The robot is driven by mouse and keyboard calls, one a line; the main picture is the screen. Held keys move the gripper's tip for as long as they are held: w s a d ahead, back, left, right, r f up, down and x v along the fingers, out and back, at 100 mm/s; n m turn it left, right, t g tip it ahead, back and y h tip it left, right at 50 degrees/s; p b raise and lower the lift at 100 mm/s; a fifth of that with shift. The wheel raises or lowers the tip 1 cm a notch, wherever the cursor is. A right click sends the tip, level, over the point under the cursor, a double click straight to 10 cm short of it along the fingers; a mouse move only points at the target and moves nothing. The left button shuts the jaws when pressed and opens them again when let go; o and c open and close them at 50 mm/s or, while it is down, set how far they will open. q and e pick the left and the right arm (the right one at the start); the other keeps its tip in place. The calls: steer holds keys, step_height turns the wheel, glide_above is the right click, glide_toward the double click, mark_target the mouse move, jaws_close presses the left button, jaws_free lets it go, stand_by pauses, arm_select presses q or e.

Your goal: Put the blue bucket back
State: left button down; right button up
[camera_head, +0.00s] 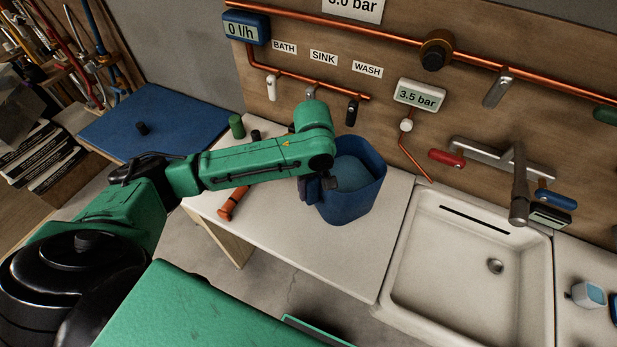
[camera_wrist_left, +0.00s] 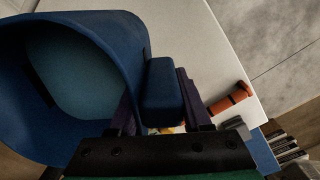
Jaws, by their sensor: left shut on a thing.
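The blue bucket (camera_head: 362,200) is at the white counter left of the sink, and its inside looks lighter blue. I cannot tell whether it rests on the counter or hangs just above it. The exact grip point is partly hidden. My right gripper is not in view.
The white sink (camera_head: 450,265) with a tap (camera_head: 520,190) lies right of the bucket. An orange-red tool (camera_head: 232,204) and a green cylinder (camera_head: 237,126) are on the white counter (camera_head: 345,270). Valves and copper pipes (camera_head: 400,40) line the wall. A blue mat (camera_head: 150,120) is at left.

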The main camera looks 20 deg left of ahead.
mark_target(313, 202)
arm_select(q)
steer(key=shift+s+d, duration=0.1)
steer(key=shift+d, duration=0.25)
steer(key=shift+d+r, duration=0.1)
steer(key=shift+d, duration=0.05)
steer(key=shift+f, duration=0.4)
steer(key=f, duration=0.4)
steer(key=shift+a+f+b, duration=0.2)
steer(key=shift+a+b, duration=0.05)
steer(key=shift+b, duration=0.15)
steer(key=shift+d+f, duration=0.1)
steer(key=shift+f, duration=0.35)
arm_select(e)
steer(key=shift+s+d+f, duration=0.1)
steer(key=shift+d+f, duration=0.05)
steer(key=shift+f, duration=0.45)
arm_select(q)
steer(key=shift+f, duration=0.5)
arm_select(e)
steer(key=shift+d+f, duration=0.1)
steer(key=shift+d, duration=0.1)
arm_select(q)
steer(key=shift+c, duration=1.3)
jaws_free()
